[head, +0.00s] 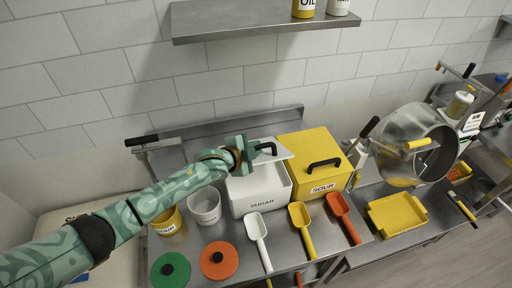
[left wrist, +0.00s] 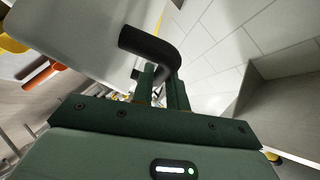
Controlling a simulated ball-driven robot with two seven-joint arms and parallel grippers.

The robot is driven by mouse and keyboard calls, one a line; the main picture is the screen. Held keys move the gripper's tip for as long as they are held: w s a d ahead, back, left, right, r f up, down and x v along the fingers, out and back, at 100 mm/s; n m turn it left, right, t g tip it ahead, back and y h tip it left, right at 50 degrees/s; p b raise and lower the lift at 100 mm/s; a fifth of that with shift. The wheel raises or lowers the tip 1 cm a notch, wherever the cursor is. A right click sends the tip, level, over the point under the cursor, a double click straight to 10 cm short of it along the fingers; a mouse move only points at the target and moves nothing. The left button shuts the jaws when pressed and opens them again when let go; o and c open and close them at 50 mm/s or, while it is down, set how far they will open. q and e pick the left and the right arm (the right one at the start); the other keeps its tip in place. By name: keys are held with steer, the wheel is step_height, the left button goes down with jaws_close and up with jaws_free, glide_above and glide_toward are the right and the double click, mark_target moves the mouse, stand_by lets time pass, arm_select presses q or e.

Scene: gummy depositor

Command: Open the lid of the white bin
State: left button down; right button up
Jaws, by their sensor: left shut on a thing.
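The white bin (head: 262,203), labelled SUGAR, stands on the steel table beside the yellow bin. Its white lid (head: 277,148) is raised at the back of the bin, and the bin's top shows below it. The lid's black handle (head: 268,147) is partly hidden by my left gripper (head: 240,155). In the left wrist view, the handle (left wrist: 150,45) rises from the pale lid (left wrist: 75,35), and my left gripper (left wrist: 168,90) is shut on its end. How far the lid is tilted is hard to tell. My right gripper is out of view.
A yellow bin (head: 318,160) labelled SOUR adjoins on the right. White, yellow and orange scoops (head: 301,225) lie in front. A white bucket (head: 205,206) and a yellow one (head: 168,222) stand left. A shelf (head: 260,22) hangs above; a steel drum (head: 415,145) stands right.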

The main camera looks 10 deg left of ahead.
arm_select(q)
steer(key=shift+w+a+r+n+g+p, duration=0.2)
steer(key=shift+w+r+g+p, duration=0.1)
steer(key=shift+w+r+p, duration=0.2)
steer(key=shift+w+a+r+n+g+p, duration=0.2)
steer(key=shift+w+r+g+p, duration=0.15)
steer(key=shift+r, duration=0.1)
steer(key=c, duration=1.4)
jaws_free()
steer(key=v, duration=1.6)
steer(key=shift+s+a+f+p, duration=0.15)
steer(key=shift+s+f+p, duration=0.1)
steer(key=shift+p, duration=0.15)
